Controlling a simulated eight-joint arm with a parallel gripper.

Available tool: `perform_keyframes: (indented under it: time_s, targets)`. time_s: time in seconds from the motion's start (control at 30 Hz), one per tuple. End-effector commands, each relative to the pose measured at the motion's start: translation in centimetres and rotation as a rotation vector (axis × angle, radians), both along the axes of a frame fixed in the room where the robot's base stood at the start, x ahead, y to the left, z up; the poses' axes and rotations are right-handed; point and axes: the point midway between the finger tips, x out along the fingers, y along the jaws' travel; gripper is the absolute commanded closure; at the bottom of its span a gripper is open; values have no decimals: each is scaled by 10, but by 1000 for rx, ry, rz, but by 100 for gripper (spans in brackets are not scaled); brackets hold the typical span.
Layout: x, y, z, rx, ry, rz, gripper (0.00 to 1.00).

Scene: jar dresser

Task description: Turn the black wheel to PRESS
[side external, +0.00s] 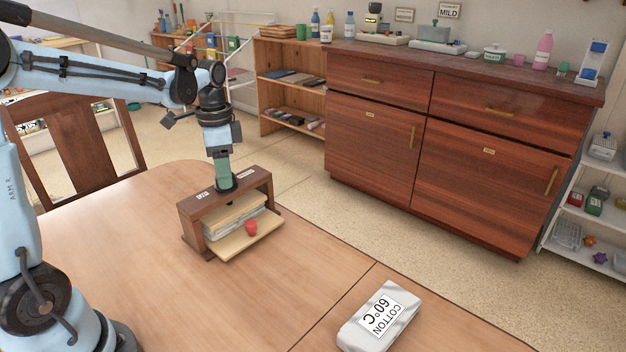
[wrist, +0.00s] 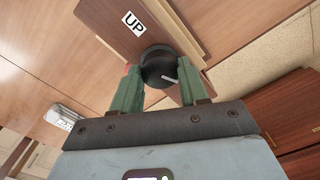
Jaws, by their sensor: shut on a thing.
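The black wheel (wrist: 155,62) sits on top of a small wooden press (side external: 188,228) on the table. My gripper (side external: 225,184) points straight down at it; its green fingers (wrist: 160,72) are shut on the wheel from both sides in the wrist view. A white line on the wheel points toward the lower right there, away from the UP label (wrist: 133,23). In the side view, two small white labels, left (side external: 203,194) and right (side external: 246,174), flank the wheel; their words are too small to read. The second label is hidden in the wrist view.
Pale boards (side external: 245,243) with grey-white layers between them and a red knob (side external: 251,227) are in the press. A chair (side external: 75,150) stands behind the table. The table around the press is clear.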

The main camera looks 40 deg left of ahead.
Motion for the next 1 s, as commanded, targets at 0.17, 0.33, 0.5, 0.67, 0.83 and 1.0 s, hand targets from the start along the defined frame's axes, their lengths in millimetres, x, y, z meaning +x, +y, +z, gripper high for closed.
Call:
perform_keyframes:
  time_s: [0.17,0.33,0.5,0.67,0.83,1.0]
  targets:
    - [0,0,0,-1,1,-100,87]
    - [0,0,0,-1,1,-160,87]
    - [0,0,0,-1,1,-188,87]
    - [0,0,0,0,0,-196,87]
    - [0,0,0,0,0,-196,87]
    - [0,0,0,0,0,-195,46]
